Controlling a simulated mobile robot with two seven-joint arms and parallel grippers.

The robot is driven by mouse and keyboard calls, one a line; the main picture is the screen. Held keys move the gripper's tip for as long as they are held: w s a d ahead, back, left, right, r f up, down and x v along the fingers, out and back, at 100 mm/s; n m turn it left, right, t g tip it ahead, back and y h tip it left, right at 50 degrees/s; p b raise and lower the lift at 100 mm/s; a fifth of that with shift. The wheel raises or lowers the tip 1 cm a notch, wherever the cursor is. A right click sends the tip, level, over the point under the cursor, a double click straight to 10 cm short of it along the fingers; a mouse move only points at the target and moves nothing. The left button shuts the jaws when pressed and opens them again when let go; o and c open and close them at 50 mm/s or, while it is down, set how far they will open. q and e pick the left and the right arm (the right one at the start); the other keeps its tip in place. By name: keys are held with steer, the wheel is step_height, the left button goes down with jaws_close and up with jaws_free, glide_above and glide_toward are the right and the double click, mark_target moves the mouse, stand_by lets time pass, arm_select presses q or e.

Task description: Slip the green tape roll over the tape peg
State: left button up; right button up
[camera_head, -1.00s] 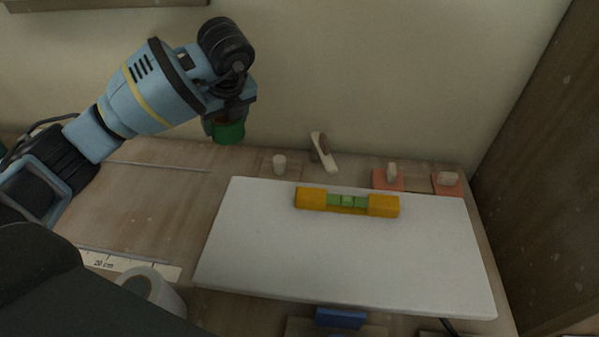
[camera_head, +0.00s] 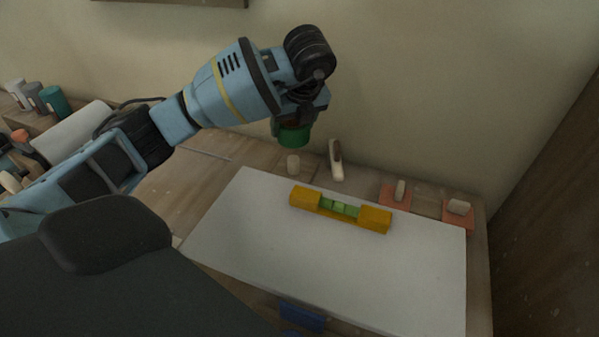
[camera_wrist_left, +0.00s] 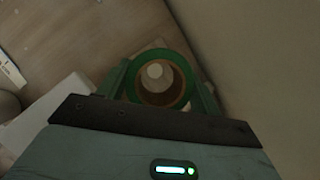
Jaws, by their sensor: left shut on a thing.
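My left gripper (camera_head: 291,121) is shut on the green tape roll (camera_head: 293,138) and holds it over the back of the bench. The tape peg (camera_head: 293,165), a short pale stub, stands behind the white board just below the roll in the head view. In the left wrist view the roll (camera_wrist_left: 161,55) sits between the fingers (camera_wrist_left: 163,84). The pale round top of the peg (camera_wrist_left: 155,70) shows through the roll's hole, toward its upper part. The roll is apart from the peg. My right gripper is out of view.
A white board (camera_head: 250,215) with a yellow spirit level (camera_head: 375,217) lies in front of the peg. A white and brown tool (camera_head: 336,162) stands close to its right. Orange pads (camera_head: 395,200) with pale handles lie farther right. The wall is close behind.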

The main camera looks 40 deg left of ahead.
mark_target(300, 135)
arm_select(q)
steer(key=shift+f, duration=5)
steer(key=shift+f, duration=0.15)
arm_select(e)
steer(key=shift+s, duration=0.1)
arm_select(q)
steer(key=o, duration=1)
steer(key=shift+r, duration=0.35)
steer(key=p+v, duration=0.1)
steer(key=v, duration=0.9)
steer(key=shift+r, duration=0.1)
steer(key=shift+s+d+r, duration=0.2)
steer(key=shift+d+r, duration=0.05)
steer(key=shift+r, duration=0.3)
steer(key=shift+d, duration=0.1)
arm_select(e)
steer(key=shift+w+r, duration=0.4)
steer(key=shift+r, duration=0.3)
